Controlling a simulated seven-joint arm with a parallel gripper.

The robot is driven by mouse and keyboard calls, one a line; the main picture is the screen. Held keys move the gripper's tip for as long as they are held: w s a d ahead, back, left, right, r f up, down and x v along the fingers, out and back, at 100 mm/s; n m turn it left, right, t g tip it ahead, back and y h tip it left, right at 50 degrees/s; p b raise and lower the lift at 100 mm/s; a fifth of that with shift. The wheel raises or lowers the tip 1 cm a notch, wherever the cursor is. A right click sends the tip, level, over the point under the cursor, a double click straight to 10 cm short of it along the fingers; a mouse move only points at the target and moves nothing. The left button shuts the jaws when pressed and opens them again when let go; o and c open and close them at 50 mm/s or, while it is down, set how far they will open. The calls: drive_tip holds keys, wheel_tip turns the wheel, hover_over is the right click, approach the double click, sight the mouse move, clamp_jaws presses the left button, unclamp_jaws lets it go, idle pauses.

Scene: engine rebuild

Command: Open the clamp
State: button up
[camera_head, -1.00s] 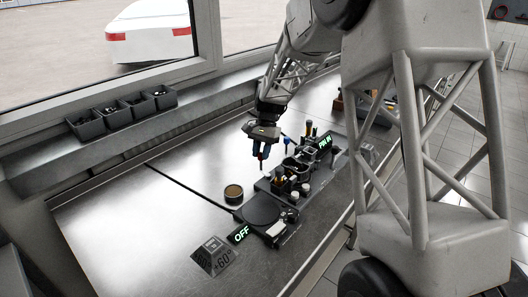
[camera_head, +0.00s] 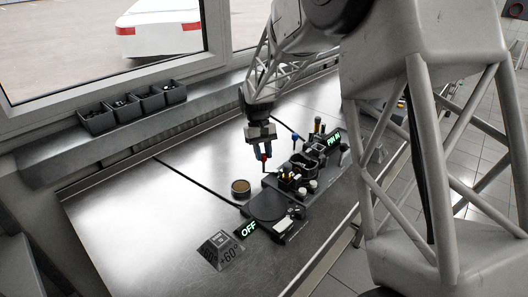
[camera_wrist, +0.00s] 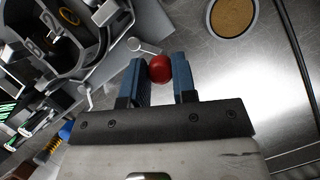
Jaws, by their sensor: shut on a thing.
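The clamp's red ball knob (camera_wrist: 159,68) sits between the blue fingers of my gripper (camera_wrist: 160,78) in the wrist view. My gripper is shut on this knob. In the head view my gripper (camera_head: 264,157) points down at the left of the dark fixture (camera_head: 272,182), with the red knob at its fingertips. The fixture's grey housing (camera_wrist: 62,38) fills the upper left of the wrist view, and a small silver lever (camera_wrist: 145,46) lies beside the fingers. How the knob joins the clamp is mostly hidden by my gripper.
A round tin with brown contents (camera_head: 240,187) stands left of the fixture. A round black plate (camera_head: 267,204) lies in front, beside a lit OFF display (camera_head: 248,229). Another lit display (camera_head: 334,138) stands behind. Black bins (camera_head: 150,98) line the sill. The bench's left side is clear.

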drive_tip(key=shift+s+n, duration=0.15)
drive_tip(key=shift+n, duration=0.25)
drive_tip(key=o, duration=0.9)
drive_tip(key=shift+r, duration=0.1)
drive_tip(key=v, duration=0.7)
drive_tip(key=shift+a+r, duration=0.25)
drive_tip(key=shift+r, duration=0.05)
